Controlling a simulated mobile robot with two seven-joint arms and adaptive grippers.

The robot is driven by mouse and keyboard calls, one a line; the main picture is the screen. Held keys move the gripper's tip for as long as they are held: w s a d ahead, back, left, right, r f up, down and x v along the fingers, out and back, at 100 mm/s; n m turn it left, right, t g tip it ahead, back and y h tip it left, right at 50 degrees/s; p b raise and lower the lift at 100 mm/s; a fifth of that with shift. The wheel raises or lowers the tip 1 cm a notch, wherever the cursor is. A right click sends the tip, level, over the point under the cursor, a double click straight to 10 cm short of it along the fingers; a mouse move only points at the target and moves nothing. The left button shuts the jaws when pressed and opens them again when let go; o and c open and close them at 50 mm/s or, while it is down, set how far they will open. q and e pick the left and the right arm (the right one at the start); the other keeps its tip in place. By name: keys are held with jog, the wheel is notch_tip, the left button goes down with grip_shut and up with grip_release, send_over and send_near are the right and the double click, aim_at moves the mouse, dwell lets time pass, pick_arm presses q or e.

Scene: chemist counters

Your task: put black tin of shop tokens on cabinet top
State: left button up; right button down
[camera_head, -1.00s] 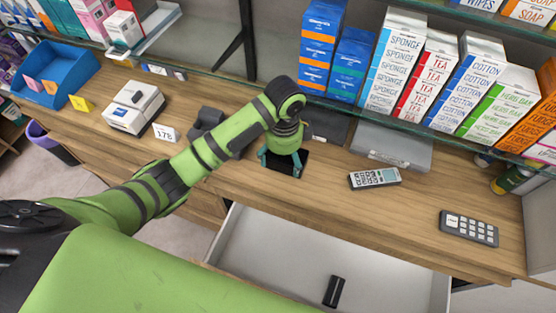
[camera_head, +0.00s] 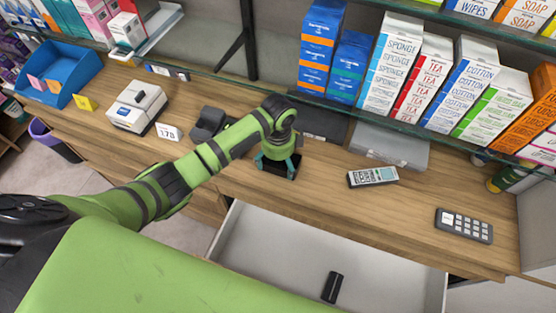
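A small black box-like thing, which looks like the black tin (camera_head: 279,171), is at the wooden counter top near the front edge, above the open drawer. My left gripper (camera_head: 278,164) points down over it, with its teal fingers apart on either side of the tin. The gripper hides part of the tin. I cannot tell whether the fingers press on it or whether its underside touches the wood. The wooden cabinet top (camera_head: 330,198) is bare in front of the remote. My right gripper is not in view.
A remote (camera_head: 372,176), a keypad (camera_head: 464,225), a grey flat box (camera_head: 390,147), a dark card device (camera_head: 208,123) and a 178 sign (camera_head: 168,132) stand on the counter. A glass shelf overhangs behind.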

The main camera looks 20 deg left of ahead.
pick_arm(q)
jog(key=shift+r, duration=0.15)
notch_tip(320, 180, up, 12)
jog(key=b, duration=0.2)
dwell(0.5)
dwell(0.5)
